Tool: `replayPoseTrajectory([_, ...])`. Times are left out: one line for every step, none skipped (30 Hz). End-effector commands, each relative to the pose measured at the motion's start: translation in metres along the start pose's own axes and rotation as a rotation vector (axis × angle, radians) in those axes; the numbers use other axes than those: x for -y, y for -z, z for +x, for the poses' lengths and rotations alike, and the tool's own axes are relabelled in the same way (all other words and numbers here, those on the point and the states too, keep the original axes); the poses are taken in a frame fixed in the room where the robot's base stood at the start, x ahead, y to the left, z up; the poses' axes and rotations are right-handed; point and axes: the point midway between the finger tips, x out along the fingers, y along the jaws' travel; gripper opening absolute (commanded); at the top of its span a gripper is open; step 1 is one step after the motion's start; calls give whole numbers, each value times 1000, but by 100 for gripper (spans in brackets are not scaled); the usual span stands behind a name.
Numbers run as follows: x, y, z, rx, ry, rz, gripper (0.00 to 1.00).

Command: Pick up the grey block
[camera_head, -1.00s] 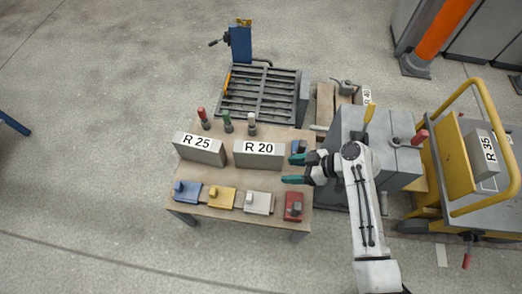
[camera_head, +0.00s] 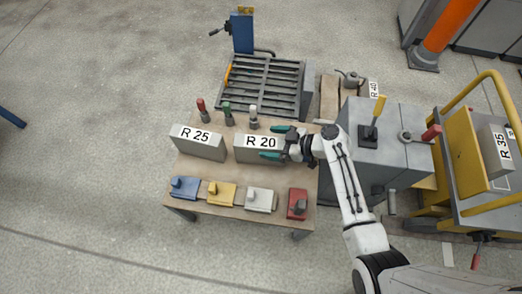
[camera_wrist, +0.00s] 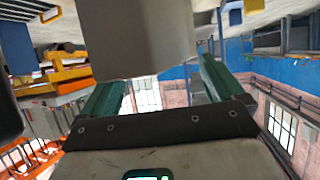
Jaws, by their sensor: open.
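A grey block labelled R 20 (camera_head: 244,150) stands on the wooden table, its right end partly hidden by my gripper. A similar grey block labelled R 25 (camera_head: 198,143) stands to its left. My gripper (camera_head: 271,142) is open, with its green fingers at the right part of the R 20 block, one towards the back and one towards the front. In the wrist view, a plain grey block (camera_wrist: 140,38) fills the top middle between the two open fingers (camera_wrist: 160,85). I cannot tell whether either finger touches it.
Handled pieces in blue (camera_head: 186,188), yellow (camera_head: 222,193), pale grey (camera_head: 261,201) and red (camera_head: 297,204) line the table's front. A grey cabinet (camera_head: 365,165) stands to the right.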

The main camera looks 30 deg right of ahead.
Motion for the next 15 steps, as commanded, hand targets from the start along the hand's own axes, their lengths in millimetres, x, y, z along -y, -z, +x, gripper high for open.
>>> replayPoseTrajectory([0, -1, 8, 0, 2, -1, 95])
replayPoseTrajectory([0, -1, 12, 0, 2, -1, 95])
replayPoseTrajectory([0, -1, 16, 0, 0, -1, 95])
replayPoseTrajectory([0, -1, 18, 0, 0, -1, 95])
replayPoseTrajectory([0, -1, 20, 0, 1, 0, 95])
replayPoseTrajectory([0, -1, 21, 0, 1, 0, 95])
replayPoseTrajectory([0, 0, 22, 0, 0, 0, 95])
replayPoseTrajectory([0, 0, 22, 0, 0, 0, 95])
replayPoseTrajectory([0, 0, 22, 0, 0, 1, 95])
replayPoseTrajectory([0, 0, 22, 0, 0, 0, 95])
replayPoseTrajectory([0, 0, 22, 0, 0, 0, 95])
replayPoseTrajectory([0, 0, 22, 0, 0, 0, 95])
replayPoseTrajectory([0, 0, 22, 0, 0, 0, 95])
replayPoseTrajectory([0, 0, 22, 0, 0, 0, 92])
replayPoseTrajectory([0, 0, 22, 0, 0, 0, 88])
